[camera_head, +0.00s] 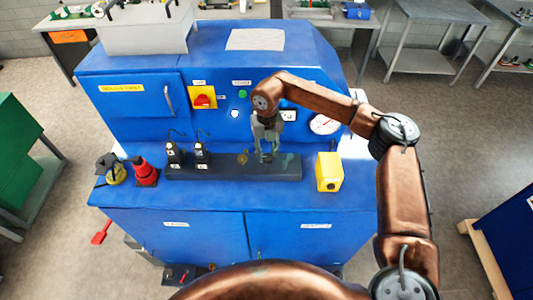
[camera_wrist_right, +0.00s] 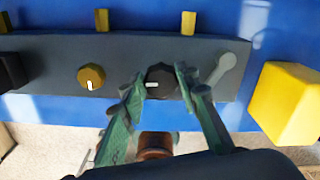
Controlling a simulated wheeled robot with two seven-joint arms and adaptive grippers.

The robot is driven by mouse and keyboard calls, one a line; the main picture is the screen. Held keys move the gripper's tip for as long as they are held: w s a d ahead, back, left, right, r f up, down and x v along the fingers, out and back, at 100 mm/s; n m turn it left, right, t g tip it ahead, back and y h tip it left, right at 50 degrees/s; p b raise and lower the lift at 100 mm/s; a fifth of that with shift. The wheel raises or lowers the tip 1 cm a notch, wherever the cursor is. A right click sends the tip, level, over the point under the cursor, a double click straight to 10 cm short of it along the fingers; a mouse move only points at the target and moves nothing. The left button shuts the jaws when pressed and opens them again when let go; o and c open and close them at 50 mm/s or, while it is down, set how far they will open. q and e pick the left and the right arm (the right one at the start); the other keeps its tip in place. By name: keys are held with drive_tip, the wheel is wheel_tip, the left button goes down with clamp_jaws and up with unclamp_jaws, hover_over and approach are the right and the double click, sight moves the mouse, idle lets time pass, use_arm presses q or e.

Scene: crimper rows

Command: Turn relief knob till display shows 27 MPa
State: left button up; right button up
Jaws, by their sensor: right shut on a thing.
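My right gripper (camera_head: 266,156) reaches down to the dark valve block (camera_head: 215,170) on the front ledge of the blue machine. In the right wrist view its two greenish fingers (camera_wrist_right: 160,92) are shut on a round black knob (camera_wrist_right: 160,78) with a white mark that points left. The knob's label is not readable. A brass knob (camera_wrist_right: 91,77), also with a white mark, sits to the left of the gripper. A small display (camera_head: 288,115) on the panel is partly hidden by my right arm, and its figures are too small to read. My left gripper is not in view.
A grey lever (camera_wrist_right: 228,68) stands close to the right finger. A yellow box (camera_head: 329,172) is to the right of the block.

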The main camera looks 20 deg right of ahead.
sight(267, 155)
idle(0.3)
drive_tip(key=o, duration=1.2)
drive_tip(key=shift+c, duration=0.2)
wheel_tip(267, 155, up, 12)
